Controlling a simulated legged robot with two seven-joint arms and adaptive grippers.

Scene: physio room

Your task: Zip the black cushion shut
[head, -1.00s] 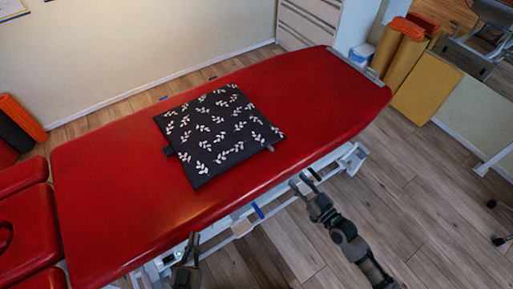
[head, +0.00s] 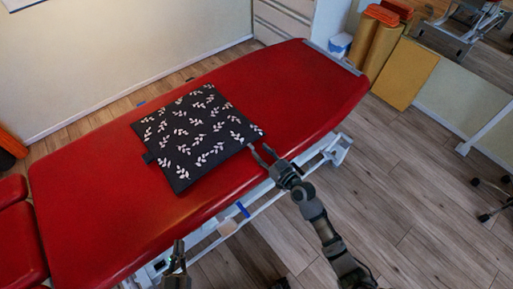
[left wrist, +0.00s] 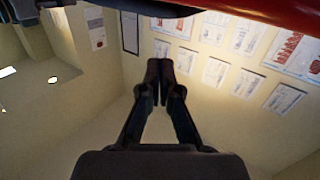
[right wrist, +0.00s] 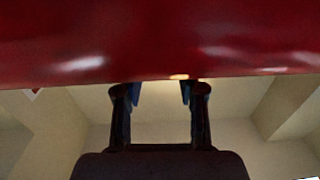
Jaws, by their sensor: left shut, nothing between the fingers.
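The black cushion (head: 200,132) with white leaf sprigs lies flat on the red treatment table (head: 90,205). A small dark tab (head: 148,157) sticks out at its left edge. My right gripper (head: 263,153) is open, at the cushion's right near corner by the table's near edge. In the right wrist view its open fingers (right wrist: 160,92) have nothing visible between them, with red padding above. Any zip pull at that corner is too small or hidden to make out. My left gripper (head: 178,250) is shut and empty, low beside the table's near side; its closed fingertips (left wrist: 159,70) show in the left wrist view.
The table's white frame (head: 225,227) runs under its near edge. Yellow-brown rolls and a block (head: 404,78) stand at the upper right by the wall.

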